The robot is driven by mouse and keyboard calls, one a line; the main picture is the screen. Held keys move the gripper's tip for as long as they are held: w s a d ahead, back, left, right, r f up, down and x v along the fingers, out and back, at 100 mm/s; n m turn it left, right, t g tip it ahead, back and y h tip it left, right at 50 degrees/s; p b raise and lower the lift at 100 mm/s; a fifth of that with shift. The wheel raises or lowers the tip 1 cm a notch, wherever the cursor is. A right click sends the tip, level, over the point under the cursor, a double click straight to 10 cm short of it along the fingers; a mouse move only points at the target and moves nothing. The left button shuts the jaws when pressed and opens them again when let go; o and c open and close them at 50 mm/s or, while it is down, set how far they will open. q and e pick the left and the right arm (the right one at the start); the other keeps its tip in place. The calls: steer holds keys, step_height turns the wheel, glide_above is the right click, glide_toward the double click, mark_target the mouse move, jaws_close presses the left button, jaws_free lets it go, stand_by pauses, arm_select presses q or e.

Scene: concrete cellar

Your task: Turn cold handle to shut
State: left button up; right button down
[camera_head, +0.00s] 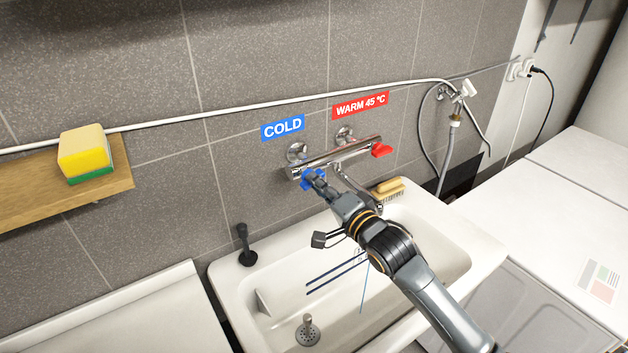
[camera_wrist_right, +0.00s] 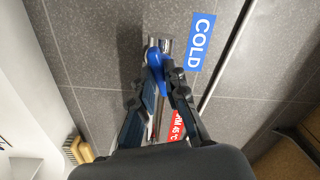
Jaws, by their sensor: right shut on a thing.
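The blue cold handle (camera_head: 308,179) is at the left end of the chrome mixer tap (camera_head: 338,157), below the blue COLD sign (camera_head: 283,128). My right gripper (camera_head: 318,183) reaches up to it from the lower right and covers part of it. In the right wrist view the blue handle (camera_wrist_right: 159,66) sits between the two fingers of my right gripper (camera_wrist_right: 160,80), which are shut on it. The red warm handle (camera_head: 381,149) is at the tap's right end, apart from the gripper. My left gripper is not in view.
A wooden shelf (camera_head: 30,200) with a yellow sponge (camera_head: 84,150) is at left. A white worktop (camera_head: 545,190) is at right.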

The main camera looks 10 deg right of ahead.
steer(key=shift+m+p, duration=1.65)
steer(key=shift+m, duration=0.55)
steer(key=c, duration=1.2)
jaws_free()
steer(key=shift+s, duration=0.1)
steer(key=p+v, duration=0.3)
steer(key=v, duration=0.3)
steer(key=shift+s+d, duration=0.15)
steer(key=shift+s, duration=0.25)
